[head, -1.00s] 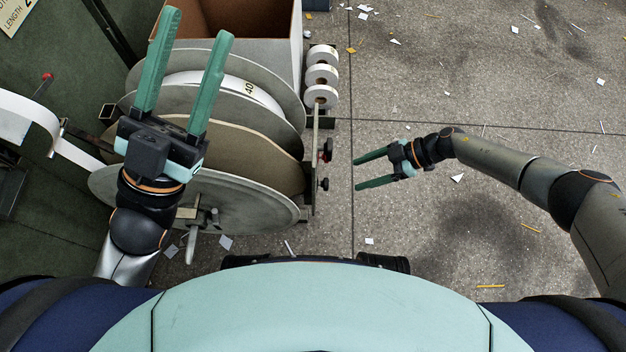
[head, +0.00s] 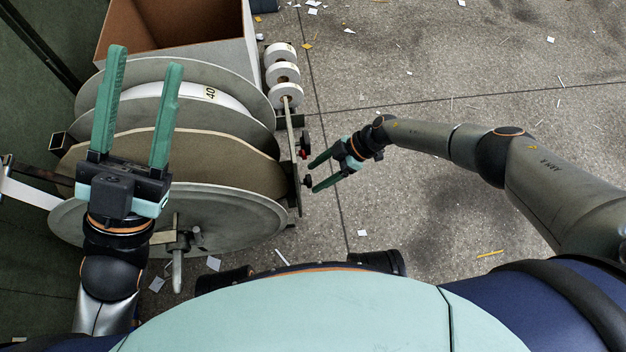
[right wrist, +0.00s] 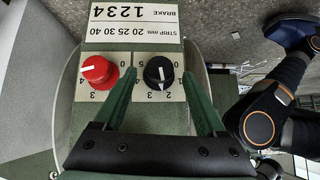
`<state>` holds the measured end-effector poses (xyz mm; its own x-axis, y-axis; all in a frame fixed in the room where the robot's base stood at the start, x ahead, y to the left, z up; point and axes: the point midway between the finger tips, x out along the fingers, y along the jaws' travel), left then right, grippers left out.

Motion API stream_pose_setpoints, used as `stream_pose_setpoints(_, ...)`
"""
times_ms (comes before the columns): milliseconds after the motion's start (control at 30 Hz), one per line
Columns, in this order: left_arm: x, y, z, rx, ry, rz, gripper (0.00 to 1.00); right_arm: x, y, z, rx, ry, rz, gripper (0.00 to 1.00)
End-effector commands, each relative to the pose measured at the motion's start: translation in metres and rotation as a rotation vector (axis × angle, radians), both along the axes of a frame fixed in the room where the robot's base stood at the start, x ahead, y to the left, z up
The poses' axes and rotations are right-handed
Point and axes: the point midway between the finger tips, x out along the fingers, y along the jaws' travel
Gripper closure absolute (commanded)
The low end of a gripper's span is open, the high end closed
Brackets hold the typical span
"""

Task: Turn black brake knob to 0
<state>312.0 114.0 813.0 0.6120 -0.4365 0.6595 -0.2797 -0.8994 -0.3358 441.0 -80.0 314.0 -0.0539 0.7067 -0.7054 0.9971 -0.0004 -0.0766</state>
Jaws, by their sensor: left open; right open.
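The black brake knob (right wrist: 158,72) is on a light panel in the right wrist view. In the head view the black knob (head: 308,180) sticks out from the feeder's side. My right gripper (head: 312,176) is open at the knobs, and its fingers (right wrist: 159,74) lie on either side of the black knob with a gap in that view. Contact cannot be told. My left gripper (head: 146,57) is open and empty, raised above the reels.
A red knob (right wrist: 98,72) sits left of the black one, close to a finger. A printed label (right wrist: 135,20) reads BRAKE and STRIP mm. Large reels (head: 225,212), small white rolls (head: 285,73) and an open box (head: 245,51) stand left. Floor to the right holds scraps.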

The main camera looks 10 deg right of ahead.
Motion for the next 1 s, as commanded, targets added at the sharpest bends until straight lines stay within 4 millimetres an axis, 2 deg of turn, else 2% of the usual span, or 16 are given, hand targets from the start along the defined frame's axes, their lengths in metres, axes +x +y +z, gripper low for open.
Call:
stream_pose_setpoints(33, 0.000, -0.001, -0.008, 0.001, 0.003, 0.001, 0.50, -0.001, 0.005, -0.009, 0.000, 0.000, 0.001, 0.27)
stream_pose_setpoints(133, 0.000, -0.001, -0.012, 0.001, 0.002, 0.005, 0.50, -0.001, 0.012, -0.013, 0.000, 0.001, 0.002, 0.27)
stream_pose_setpoints(500, 0.001, -0.002, -0.013, -0.001, 0.005, 0.007, 0.50, -0.001, 0.015, -0.015, 0.000, 0.000, 0.000, 0.27)
stream_pose_setpoints(1000, 0.001, -0.001, -0.014, 0.007, 0.005, 0.008, 0.50, -0.001, 0.015, -0.015, 0.000, 0.001, 0.001, 0.82)
